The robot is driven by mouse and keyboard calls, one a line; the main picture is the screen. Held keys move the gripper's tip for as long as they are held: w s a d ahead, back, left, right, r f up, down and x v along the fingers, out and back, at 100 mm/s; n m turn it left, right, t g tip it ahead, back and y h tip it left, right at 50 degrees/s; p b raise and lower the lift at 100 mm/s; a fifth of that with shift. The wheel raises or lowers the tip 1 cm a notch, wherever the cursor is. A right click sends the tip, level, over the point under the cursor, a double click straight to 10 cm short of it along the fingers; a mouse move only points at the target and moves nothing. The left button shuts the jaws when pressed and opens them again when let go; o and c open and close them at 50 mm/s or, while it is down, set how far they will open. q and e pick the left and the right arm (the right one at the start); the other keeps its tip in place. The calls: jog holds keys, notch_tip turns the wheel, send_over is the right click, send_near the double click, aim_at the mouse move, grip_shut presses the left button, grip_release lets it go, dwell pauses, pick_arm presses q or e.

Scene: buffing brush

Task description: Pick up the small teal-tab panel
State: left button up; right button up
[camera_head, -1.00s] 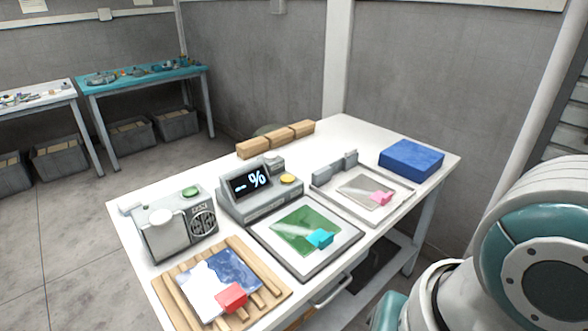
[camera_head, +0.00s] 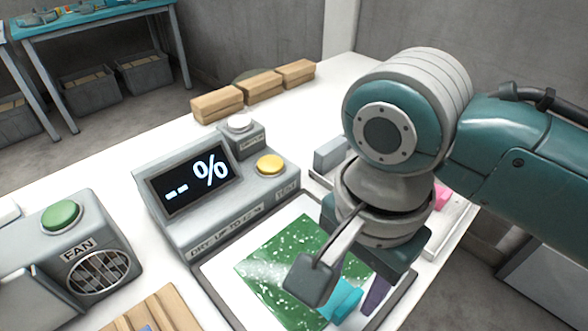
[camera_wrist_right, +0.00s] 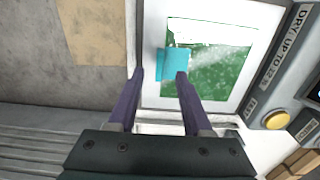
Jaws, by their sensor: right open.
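The small green panel (camera_head: 285,262) with white specks lies flat on a white pad in a grey-rimmed tray (camera_head: 222,292). Its teal tab (camera_head: 347,297) is at the near right edge, partly hidden by my right arm. My right gripper (camera_head: 362,300) is above the tab, pointing down, open and empty. In the right wrist view the gripper (camera_wrist_right: 160,77) has its two purple fingers spread, and the teal tab (camera_wrist_right: 170,60) shows between and just beyond the tips. The right finger overlaps the tab's edge; I cannot tell if they touch. The green panel (camera_wrist_right: 215,75) extends to the right there.
The display unit (camera_head: 195,190) with a yellow button stands just behind the tray. A fan box (camera_head: 85,250) and wooden slats (camera_head: 155,312) are at left. Wooden blocks (camera_head: 255,88) line the back. A pink tab (camera_head: 441,195) shows behind my right arm.

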aim_at(346, 305)
notch_tip(346, 305, down, 5)
jog(key=shift+d+r+b, duration=0.1)
jog(key=shift+b, duration=0.65)
jog(key=shift+f, duration=0.3)
jog(key=shift+c, duration=0.2)
grip_shut()
